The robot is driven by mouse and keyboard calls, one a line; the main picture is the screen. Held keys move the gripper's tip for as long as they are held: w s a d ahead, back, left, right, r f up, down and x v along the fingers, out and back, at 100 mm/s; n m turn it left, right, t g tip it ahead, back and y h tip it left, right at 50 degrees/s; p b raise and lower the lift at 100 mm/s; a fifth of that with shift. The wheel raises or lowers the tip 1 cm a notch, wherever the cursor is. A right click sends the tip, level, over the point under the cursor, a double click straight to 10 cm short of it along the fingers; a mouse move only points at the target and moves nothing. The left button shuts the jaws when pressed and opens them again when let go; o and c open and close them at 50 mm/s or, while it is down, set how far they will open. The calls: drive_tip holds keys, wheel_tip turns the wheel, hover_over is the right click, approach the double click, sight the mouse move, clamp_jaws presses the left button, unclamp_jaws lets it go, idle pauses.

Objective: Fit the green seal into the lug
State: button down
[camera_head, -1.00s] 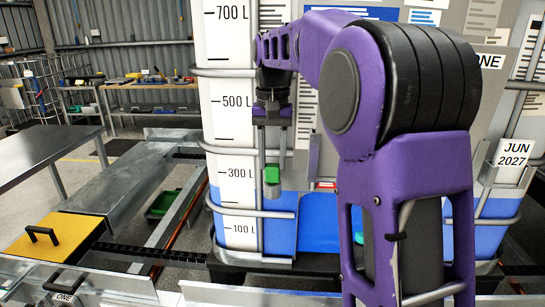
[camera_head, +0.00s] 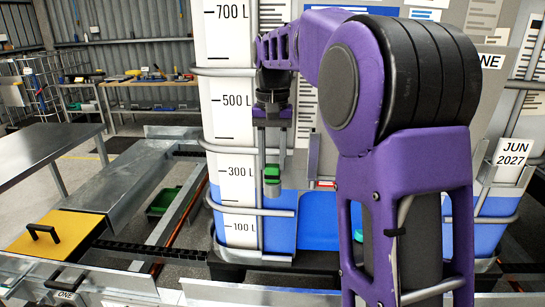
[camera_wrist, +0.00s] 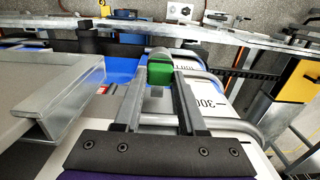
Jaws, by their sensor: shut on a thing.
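I cannot clearly make out the lug in either view.
A caged tank (camera_head: 232,145) with blue contents stands close behind my gripper, with metal tubes (camera_head: 250,211) crossing near the seal. A yellow cover (camera_head: 55,236) with a black handle is at lower left. A grey table (camera_head: 45,142) and a workbench (camera_head: 150,84) stand farther left.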

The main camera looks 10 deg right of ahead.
idle(0.4)
unclamp_jaws()
idle(0.4)
drive_tip(key=shift+r+p, duration=1.05)
drive_tip(key=shift+r, duration=2.45)
